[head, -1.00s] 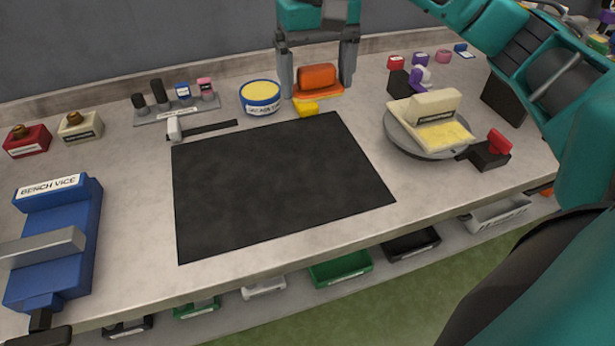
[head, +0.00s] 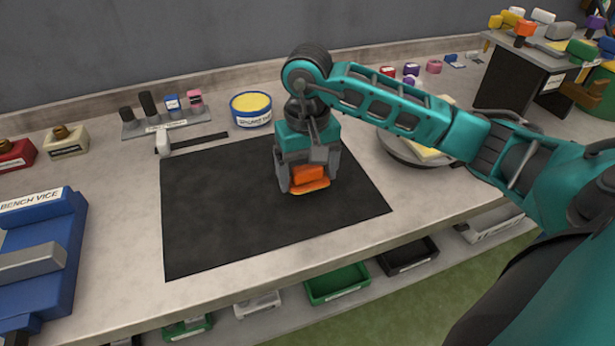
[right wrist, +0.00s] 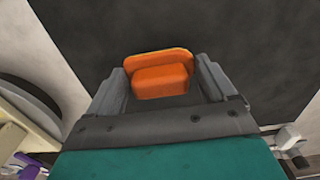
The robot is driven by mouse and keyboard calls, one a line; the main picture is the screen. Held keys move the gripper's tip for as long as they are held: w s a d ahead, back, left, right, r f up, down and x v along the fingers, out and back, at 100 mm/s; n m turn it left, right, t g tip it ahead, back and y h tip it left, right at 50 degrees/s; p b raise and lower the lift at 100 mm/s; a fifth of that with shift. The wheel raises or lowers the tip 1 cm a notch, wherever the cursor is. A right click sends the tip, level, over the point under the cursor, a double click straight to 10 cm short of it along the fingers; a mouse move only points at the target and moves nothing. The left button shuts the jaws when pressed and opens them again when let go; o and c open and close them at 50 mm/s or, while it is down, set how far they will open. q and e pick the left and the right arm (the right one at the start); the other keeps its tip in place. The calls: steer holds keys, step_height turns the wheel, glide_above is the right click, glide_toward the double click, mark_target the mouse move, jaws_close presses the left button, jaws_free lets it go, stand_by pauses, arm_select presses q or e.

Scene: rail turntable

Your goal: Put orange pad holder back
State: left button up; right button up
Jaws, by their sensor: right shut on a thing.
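The orange pad holder (head: 309,176) is between the fingers of my right gripper (head: 308,184) over the right part of the black mat (head: 220,210). In the right wrist view the pad holder (right wrist: 160,78) shows as an orange block with a wider orange plate, between the two grey fingers of the gripper (right wrist: 164,84). The gripper is shut on it. I cannot tell whether the holder touches the mat. My left gripper is not in view.
A blue tin with a yellow top (head: 251,108) stands behind the mat. A round turntable (head: 400,150) is partly hidden behind my right arm. A rack of small bottles (head: 165,122) and a blue bench vice (head: 40,250) are left. The mat's left part is clear.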

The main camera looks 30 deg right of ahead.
steer(key=shift+f, duration=0.95)
steer(key=shift+f, duration=0.15)
steer(key=o, duration=0.8)
steer(key=shift+c, duration=0.2)
